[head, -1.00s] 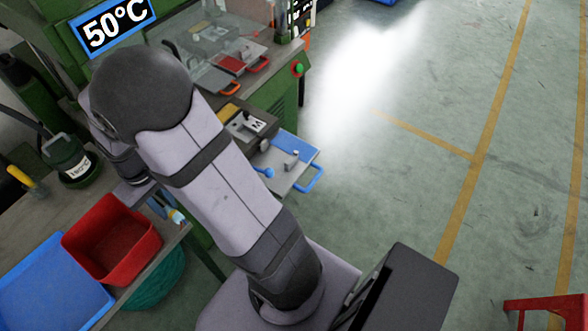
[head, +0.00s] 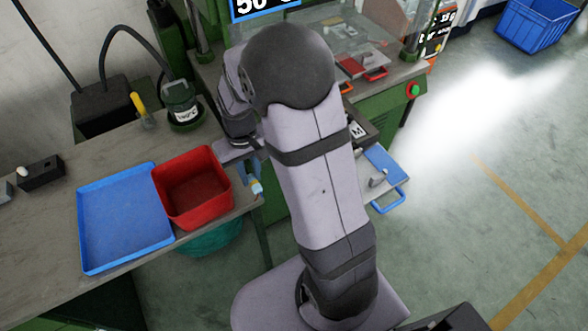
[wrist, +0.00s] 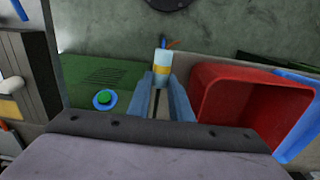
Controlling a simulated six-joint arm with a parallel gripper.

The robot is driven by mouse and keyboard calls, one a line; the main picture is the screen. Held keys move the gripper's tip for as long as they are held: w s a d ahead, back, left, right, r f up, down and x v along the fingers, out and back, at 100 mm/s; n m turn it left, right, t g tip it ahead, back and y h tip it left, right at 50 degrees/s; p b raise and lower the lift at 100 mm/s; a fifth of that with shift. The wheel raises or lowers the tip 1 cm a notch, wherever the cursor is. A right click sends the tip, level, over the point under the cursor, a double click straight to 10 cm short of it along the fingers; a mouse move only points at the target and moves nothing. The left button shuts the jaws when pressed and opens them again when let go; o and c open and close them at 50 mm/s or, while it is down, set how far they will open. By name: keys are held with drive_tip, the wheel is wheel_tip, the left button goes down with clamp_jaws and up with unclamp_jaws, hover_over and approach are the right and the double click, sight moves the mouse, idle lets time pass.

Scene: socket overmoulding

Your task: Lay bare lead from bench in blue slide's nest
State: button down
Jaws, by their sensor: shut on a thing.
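My gripper (wrist: 162,82) is shut on the bare lead (wrist: 160,68), a small pale blue and yellowish piece with red and blue wire ends pointing away from the fingers. In the head view, the lead (head: 257,188) hangs below my wrist near the bench's right edge, beside the red bin. The lead is well apart from the slide.
The red bin (head: 212,208) and the blue tray (head: 95,215) stand on the bench (head: 40,240). A labelled pot (head: 183,100) is behind them. Open floor lies right.

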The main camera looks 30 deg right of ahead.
drive_tip(key=s+d+r+m+p, duration=0.2)
drive_tip(key=d+r+p, duration=0.1)
drive_tip(key=d, duration=0.4)
drive_tip(key=s+d+r+m+p, duration=0.2)
drive_tip(key=d+m+p, duration=0.15)
drive_tip(key=d, duration=0.45)
wheel_tip(320, 180, up, 4)
drive_tip(key=n+p, duration=0.6)
hover_over(367, 171)
drive_tip(key=shift+r, duration=0.1)
drive_tip(key=shift+f+b, duration=2.75)
drive_tip(key=shift+f, duration=1.45)
drive_tip(key=c, duration=1.5)
unclamp_jaws()
